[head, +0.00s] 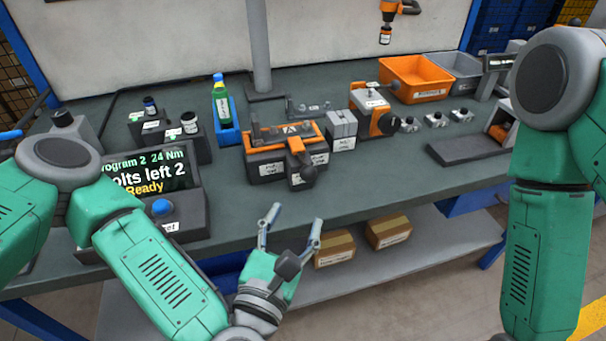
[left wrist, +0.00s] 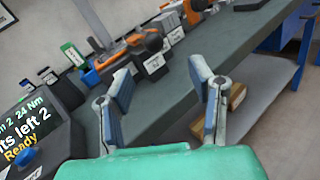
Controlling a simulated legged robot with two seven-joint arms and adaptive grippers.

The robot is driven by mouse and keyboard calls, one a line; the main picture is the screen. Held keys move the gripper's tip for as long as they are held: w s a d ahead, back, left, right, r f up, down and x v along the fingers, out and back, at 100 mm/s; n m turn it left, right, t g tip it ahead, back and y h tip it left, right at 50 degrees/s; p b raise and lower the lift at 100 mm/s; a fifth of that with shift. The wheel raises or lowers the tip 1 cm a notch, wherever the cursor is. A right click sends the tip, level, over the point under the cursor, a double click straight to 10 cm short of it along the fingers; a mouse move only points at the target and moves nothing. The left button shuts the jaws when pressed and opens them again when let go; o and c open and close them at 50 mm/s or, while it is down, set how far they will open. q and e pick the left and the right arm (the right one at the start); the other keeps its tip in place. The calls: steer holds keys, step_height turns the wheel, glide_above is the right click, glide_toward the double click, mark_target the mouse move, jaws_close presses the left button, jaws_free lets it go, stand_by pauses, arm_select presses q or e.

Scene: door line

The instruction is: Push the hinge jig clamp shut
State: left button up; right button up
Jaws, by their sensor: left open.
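The hinge jig (head: 285,148) is an orange and dark grey fixture with white labels near the middle of the bench. Its clamp handle (head: 299,160), orange with a dark knob end, points toward the bench's front edge. I cannot tell whether the clamp is open or shut. My left gripper (head: 291,222) is open and empty, in front of the bench edge and apart from the jig. In the left wrist view the jig (left wrist: 132,57) lies beyond the open fingers. My right arm (head: 550,190) shows at the right, but its gripper is out of view.
A screen (head: 145,172) with a blue button stands left on the bench (head: 355,187). A green bottle (head: 221,100) stands behind the jig to the left. An orange and grey block (head: 372,110) and an orange bin (head: 415,78) are to the right. Boxes (head: 388,230) sit on the lower shelf.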

mark_target(304, 179)
arm_select(q)
steer(key=x, duration=0.3)
steer(key=a+x, duration=0.1)
steer(key=x, duration=0.2)
steer(key=a+x, duration=0.1)
steer(key=x, duration=0.2)
steer(key=shift+w+f, duration=0.1)
steer(key=shift+w, duration=0.6)
steer(key=shift+w+d, duration=0.85)
steer(key=shift+d, duration=0.45)
steer(key=shift+a, duration=0.15)
steer(key=shift+w+a, duration=0.15)
steer(key=shift+a, duration=0.35)
jaws_close()
